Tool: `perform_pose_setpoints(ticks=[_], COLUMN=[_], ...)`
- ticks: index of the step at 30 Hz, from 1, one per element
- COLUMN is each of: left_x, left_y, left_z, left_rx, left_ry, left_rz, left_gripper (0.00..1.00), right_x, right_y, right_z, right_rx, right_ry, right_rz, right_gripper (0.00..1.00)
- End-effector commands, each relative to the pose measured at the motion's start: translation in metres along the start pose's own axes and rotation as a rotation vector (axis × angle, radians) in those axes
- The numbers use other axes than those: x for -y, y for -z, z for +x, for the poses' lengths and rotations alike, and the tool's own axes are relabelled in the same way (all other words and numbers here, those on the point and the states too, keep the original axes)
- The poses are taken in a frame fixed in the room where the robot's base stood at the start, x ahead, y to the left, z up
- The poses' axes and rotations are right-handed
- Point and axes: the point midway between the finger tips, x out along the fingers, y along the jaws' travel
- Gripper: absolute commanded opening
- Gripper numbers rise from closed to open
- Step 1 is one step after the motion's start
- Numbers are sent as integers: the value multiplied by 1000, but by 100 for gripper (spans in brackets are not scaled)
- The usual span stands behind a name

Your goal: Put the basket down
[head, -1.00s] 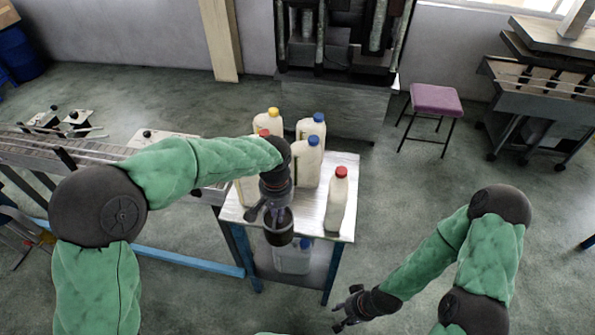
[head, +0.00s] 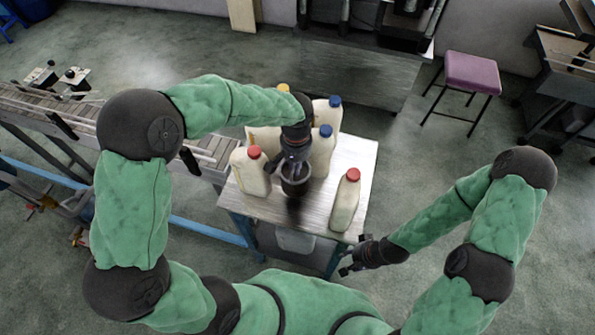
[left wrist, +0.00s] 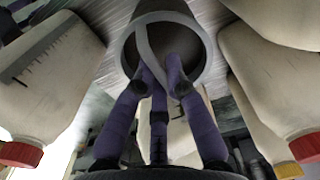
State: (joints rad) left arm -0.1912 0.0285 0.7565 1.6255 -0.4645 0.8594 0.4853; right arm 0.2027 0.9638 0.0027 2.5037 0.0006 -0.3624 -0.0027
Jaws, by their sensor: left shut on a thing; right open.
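The basket is a small dark round bucket (head: 296,188) with a strap-like handle. In the head view it is over the front half of the small white table (head: 320,205), between two red-capped jugs. A dark shadow lies just in front of it; I cannot tell whether its bottom touches the tabletop. My left gripper (head: 290,166) is above it, shut on its handle. In the left wrist view the purple-grey fingers (left wrist: 165,75) meet at the handle across the bucket mouth (left wrist: 190,45). My right gripper (head: 350,262) is open and empty by the table's front right corner.
A red-capped jug (head: 250,172) stands left of the bucket and another (head: 345,203) right of it. Blue-capped jugs (head: 321,150) and yellow-capped ones stand behind. A conveyor (head: 105,120) adjoins at the left. The table's right edge strip is bare.

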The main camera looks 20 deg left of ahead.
Motion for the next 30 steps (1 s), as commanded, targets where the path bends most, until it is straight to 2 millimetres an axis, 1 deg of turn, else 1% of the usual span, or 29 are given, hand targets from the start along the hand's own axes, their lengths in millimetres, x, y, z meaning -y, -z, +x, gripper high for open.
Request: perform_pose_setpoints(ticks=[5,10,13,21,25,26,27,28,30], left_x=[0,0,0,0,0,0,0,0,0], left_y=[0,0,1,1,1,1,1,1,1], left_z=[12,38,50,51,55,55,55,55,54], left_rx=[0,1,-1,-3,-3,-2,-2,-2,-2], left_ry=[0,0,-1,-1,-1,-1,-1,-1,-1], left_rz=[-1,-1,-2,-1,-1,0,0,0,0], left_gripper=[0,0,0,0,0,16,28,36,37], right_x=[0,-1,-1,-1,-2,-2,-2,-2,-2], right_y=[0,0,0,0,1,1,0,0,0], right_z=[0,2,2,2,5,6,5,5,4], right_rx=[-1,-1,-1,-1,-1,-1,-1,-1,-1], right_ry=[0,0,0,0,0,0,0,0,0], right_rz=[0,0,0,0,0,0,0,0,0], right_gripper=[41,41,41,41,41,41,41,41,41])
